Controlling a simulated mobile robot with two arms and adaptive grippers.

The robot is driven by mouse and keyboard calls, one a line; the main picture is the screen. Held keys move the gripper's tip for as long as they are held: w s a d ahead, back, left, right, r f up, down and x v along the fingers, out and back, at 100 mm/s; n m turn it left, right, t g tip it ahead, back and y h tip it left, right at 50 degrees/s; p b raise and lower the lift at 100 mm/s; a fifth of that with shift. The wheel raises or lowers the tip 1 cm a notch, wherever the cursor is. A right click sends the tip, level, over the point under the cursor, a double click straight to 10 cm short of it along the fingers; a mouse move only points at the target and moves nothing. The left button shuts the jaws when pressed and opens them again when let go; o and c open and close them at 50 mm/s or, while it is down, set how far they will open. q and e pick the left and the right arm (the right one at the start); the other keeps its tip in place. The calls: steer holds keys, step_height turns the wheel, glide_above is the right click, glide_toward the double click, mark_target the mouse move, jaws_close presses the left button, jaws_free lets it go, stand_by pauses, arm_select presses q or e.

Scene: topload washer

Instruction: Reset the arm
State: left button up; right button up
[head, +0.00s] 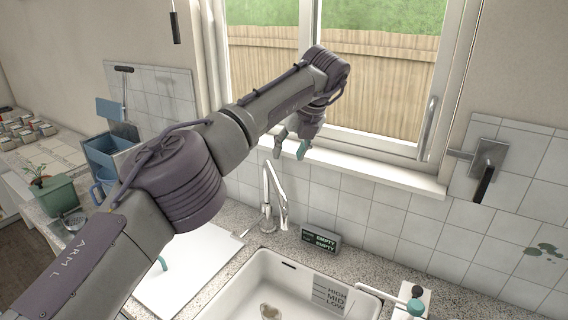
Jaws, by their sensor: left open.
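My left arm reaches in from the lower left, marked "ARM L", and extends up and across the view toward the window. My left gripper (290,149) hangs down at its end, in front of the window sill and above the faucet. My right gripper does not show.
A white sink (250,275) with a faucet (268,200) lies below. A small display reading EMPTY (320,239) stands behind it. At left are a blue bin (108,152), a potted plant (50,190) and a white board (190,265). The window sill (390,175) is bare.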

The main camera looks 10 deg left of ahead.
arm_select(q)
steer(key=shift+s+d+r, duration=0.2)
steer(key=shift+r, duration=0.4)
